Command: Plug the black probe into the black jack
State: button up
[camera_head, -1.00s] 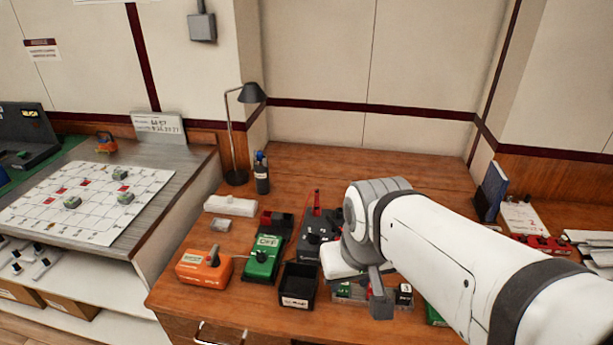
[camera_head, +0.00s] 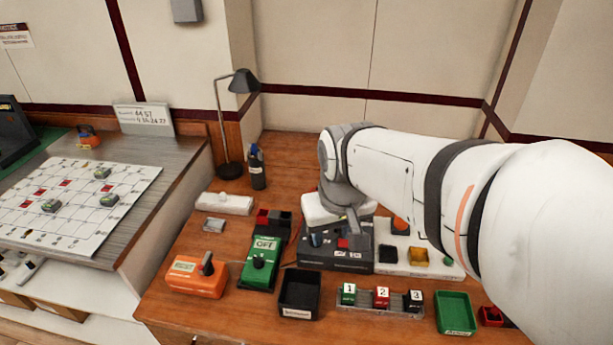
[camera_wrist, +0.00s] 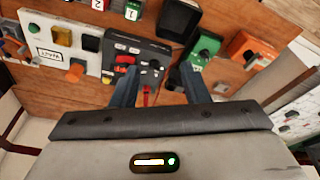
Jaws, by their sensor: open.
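The dark instrument unit (camera_head: 326,258) stands mid-desk; it also shows in the wrist view (camera_wrist: 130,47), with red and white markings. My gripper (camera_wrist: 160,78) is open over its edge, its two dark blue-grey fingers apart. Small black parts (camera_wrist: 172,77) show between the fingers; I cannot tell for sure which is the black probe. A slim red piece, perhaps the red probe (camera_wrist: 146,97), shows near the left finger. In the head view my arm's wrist hides much of the unit's back. I cannot make out the black jack.
An empty black tray (camera_head: 300,292) stands in front of the unit, beside a green OFF box (camera_head: 261,262) and an orange box (camera_head: 196,277). A rack of numbered blocks (camera_head: 380,300) and a green tray (camera_head: 456,314) are front right. A white panel (camera_head: 408,252) adjoins the unit.

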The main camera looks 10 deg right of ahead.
jog(key=w+d+f+b, duration=0.1)
jog(key=w+d+f, duration=0.2)
jog(key=w+f, duration=0.2)
jog(key=w+d+f+n+g+b, duration=0.1)
jog(key=w+d+f, duration=0.3)
jog(key=w, duration=0.8)
jog(key=w+d+f+n+g+b, duration=0.1)
jog(key=w+d+f+b, duration=0.1)
jog(key=w+f, duration=0.6)
jog(key=shift+w+d, duration=0.3)
jog(key=shift+d, duration=0.45)
jog(key=shift+w+d+f+g, duration=0.1)
jog(key=shift+w+f+g, duration=0.05)
jog(key=shift+f+g, duration=0.15)
notch_tip(320, 180, down, 8)
jog(key=shift+r, duration=0.25)
jog(key=shift+c, duration=0.4)
grip_shut()
